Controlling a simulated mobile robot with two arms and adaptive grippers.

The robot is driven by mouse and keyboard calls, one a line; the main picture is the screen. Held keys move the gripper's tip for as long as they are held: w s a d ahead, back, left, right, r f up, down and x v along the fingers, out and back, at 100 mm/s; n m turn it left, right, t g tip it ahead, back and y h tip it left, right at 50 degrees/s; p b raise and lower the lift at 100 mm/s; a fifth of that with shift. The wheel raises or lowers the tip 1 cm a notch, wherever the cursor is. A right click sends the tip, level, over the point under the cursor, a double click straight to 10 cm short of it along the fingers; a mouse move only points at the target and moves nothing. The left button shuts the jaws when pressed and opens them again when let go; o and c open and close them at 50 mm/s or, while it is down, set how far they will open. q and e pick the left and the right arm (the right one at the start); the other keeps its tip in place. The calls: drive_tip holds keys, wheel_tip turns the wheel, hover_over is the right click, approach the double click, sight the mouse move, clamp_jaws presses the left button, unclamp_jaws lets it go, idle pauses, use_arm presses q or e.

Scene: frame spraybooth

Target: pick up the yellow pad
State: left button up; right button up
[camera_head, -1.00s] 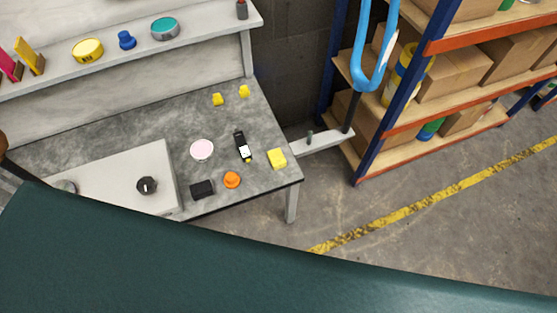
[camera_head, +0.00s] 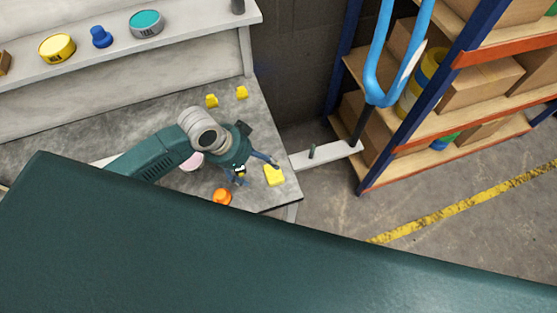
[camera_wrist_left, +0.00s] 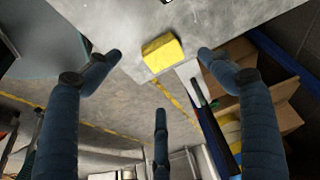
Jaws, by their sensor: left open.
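The yellow pad (camera_head: 274,175) is a small block lying on the grey worktable (camera_head: 262,120) near its right front corner. My left gripper (camera_head: 258,171) reaches over the table from the left, just to the left of the pad, with its fingers spread. In the left wrist view the pad (camera_wrist_left: 162,53) lies ahead between the open blue fingers (camera_wrist_left: 160,72), near the table edge. The fingers are empty, and I see no contact with the pad. My right gripper is not in view.
An orange knob-like piece (camera_head: 222,196) stands left of the pad. A pale pink disc (camera_head: 192,162) is partly hidden by my arm. Two small yellow pieces (camera_head: 212,101) lie farther back. A shelf rack with boxes (camera_head: 480,84) stands right, beyond a post with a blue tube (camera_head: 371,75).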

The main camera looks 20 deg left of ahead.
sight(273, 173)
use_arm(q)
drive_tip(key=x, duration=0.4)
drive_tip(key=shift+d, duration=0.2)
drive_tip(key=shift+w+f, duration=0.25)
drive_tip(key=shift+f, duration=0.1)
drive_tip(key=x, duration=0.4)
drive_tip(key=shift+w+d+f, duration=0.1)
drive_tip(key=shift+w+d, duration=0.2)
drive_tip(key=shift+w+d+f, duration=0.1)
drive_tip(key=shift+f, duration=0.25)
drive_tip(key=c, duration=1.2)
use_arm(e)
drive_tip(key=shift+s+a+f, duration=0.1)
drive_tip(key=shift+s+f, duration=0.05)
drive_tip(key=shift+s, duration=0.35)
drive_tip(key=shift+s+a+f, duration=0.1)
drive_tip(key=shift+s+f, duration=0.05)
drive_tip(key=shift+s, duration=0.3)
